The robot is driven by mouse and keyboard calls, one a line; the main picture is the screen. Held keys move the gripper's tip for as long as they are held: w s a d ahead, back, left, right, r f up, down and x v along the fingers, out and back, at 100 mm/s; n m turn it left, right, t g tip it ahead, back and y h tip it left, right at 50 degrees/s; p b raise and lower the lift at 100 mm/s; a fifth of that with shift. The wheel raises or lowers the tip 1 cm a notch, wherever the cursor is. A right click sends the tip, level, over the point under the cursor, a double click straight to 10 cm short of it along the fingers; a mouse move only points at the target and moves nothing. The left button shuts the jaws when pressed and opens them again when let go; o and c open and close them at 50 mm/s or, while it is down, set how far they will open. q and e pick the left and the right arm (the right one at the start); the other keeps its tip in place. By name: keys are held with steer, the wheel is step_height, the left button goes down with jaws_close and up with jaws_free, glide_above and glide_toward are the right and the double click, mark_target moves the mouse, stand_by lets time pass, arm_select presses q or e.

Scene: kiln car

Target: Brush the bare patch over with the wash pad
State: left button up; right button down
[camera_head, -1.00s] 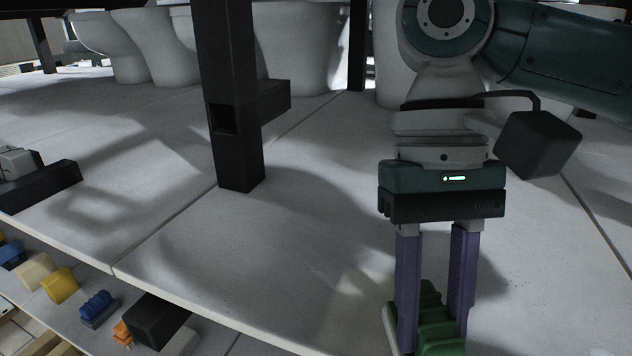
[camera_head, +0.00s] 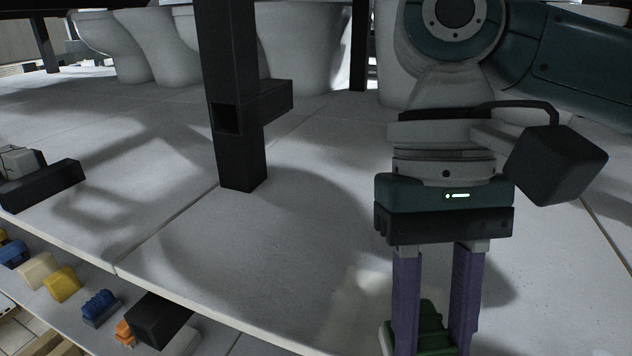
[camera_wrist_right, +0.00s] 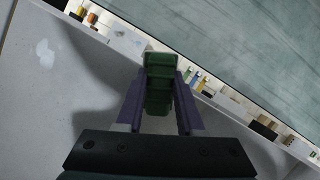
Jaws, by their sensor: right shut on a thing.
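My right gripper (camera_head: 431,340) is shut on the wash pad (camera_head: 431,318), a green ribbed block with a pale edge low on its left. The pad sits between the purple fingers, low at the front of the grey slab (camera_head: 300,235). In the right wrist view my right gripper (camera_wrist_right: 160,88) and the green pad (camera_wrist_right: 158,70) show from above; contact with the slab cannot be told. A small whitish patch (camera_wrist_right: 45,53) lies on the slab at the left of that view, apart from the pad. A pale area (camera_head: 355,305) shows left of the pad in the head view.
A black post (camera_head: 232,100) with a side stub stands on the slabs. White ceramic bowls (camera_head: 295,50) stand behind. Below the front edge are blue (camera_head: 100,305), yellow (camera_head: 63,284) and orange pieces and a black block (camera_head: 160,318). Slab between post and gripper is clear.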

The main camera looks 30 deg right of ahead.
steer(key=shift+w+d+r, duration=0.1)
steer(key=shift+w+d, duration=0.75)
steer(key=shift+d, duration=0.2)
steer(key=shift+w+d, duration=0.85)
steer(key=shift+d, duration=0.15)
steer(key=shift+w, duration=0.1)
steer(key=shift+w+d, duration=0.2)
steer(key=shift+d, duration=0.1)
steer(key=shift+w+d+b, duration=0.55)
steer(key=shift+w+d, duration=0.45)
steer(key=shift+d, duration=0.15)
steer(key=shift+w+d, duration=0.35)
steer(key=shift+d, duration=0.1)
